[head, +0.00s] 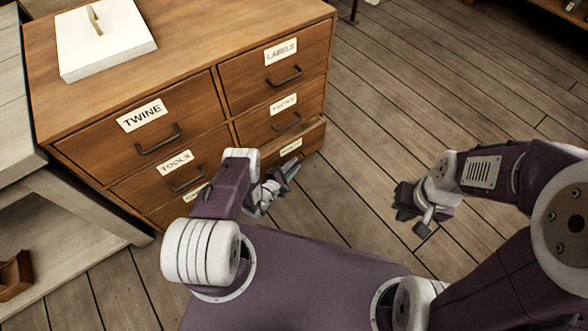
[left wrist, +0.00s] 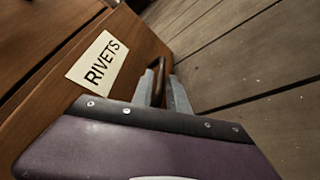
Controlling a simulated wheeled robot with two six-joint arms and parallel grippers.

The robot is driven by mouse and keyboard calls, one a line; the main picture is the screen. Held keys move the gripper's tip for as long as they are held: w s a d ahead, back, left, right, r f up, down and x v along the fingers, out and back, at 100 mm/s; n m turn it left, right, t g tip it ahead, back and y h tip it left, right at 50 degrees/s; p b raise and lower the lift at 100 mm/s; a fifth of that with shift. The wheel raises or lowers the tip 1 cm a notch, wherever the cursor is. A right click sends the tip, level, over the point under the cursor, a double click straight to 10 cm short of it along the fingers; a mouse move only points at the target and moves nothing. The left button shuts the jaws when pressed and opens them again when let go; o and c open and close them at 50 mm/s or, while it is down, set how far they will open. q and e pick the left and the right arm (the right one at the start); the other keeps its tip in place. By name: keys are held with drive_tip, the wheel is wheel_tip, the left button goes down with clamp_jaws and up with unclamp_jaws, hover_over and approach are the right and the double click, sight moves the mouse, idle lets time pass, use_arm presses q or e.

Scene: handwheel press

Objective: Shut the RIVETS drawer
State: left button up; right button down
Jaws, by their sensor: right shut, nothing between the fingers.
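The RIVETS drawer (head: 313,139) is the bottom one in the right column of the wooden cabinet. It stands out from the cabinet face, and its front is partly hidden by my left arm in the head view. In the left wrist view its label (left wrist: 97,62) reads RIVETS, beside a dark bar handle (left wrist: 158,82). My left gripper (head: 281,183) is at the drawer front. Its fingers (left wrist: 162,94) are apart, one on each side of the handle; contact is unclear. My right gripper (head: 424,216) is shut and empty, over the floor at the right.
The TWINE drawer (head: 145,138), TOOLS drawer (head: 172,178) and LABELS drawer (head: 273,78) look flush with the cabinet. A white board with a handle (head: 107,38) lies on the cabinet top. A pale bench (head: 62,218) stands at the left. The plank floor (head: 385,100) right of the cabinet is clear.

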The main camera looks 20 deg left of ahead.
use_arm(q)
drive_tip(key=shift+w+d, duration=0.1)
drive_tip(key=shift+w, duration=0.1)
clamp_jaws()
idle(1.3)
